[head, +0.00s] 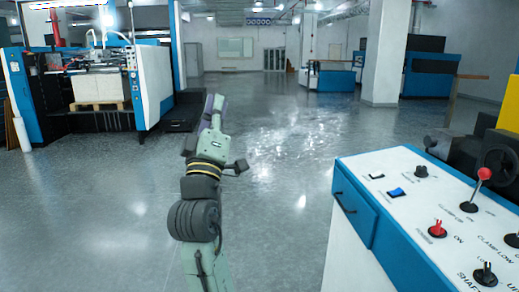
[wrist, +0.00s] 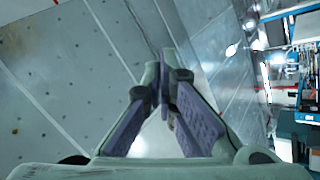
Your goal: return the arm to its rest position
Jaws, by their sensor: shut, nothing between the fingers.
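My gripper (wrist: 167,62) shows in the wrist view with its two purple-padded fingers converging to closed tips and nothing between them. In the head view my arm (head: 207,165) stretches forward from the bottom centre over open floor. There my gripper (head: 214,103) is at the arm's far end, seen from behind and small. It touches nothing that I can see.
A white and blue control console (head: 345,240) with knobs, levers and a blue switch stands close at the right. A large blue and white machine (head: 150,85) is at the back left. A white pillar (head: 388,60) stands at the back. The grey floor (head: 275,170) between is clear.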

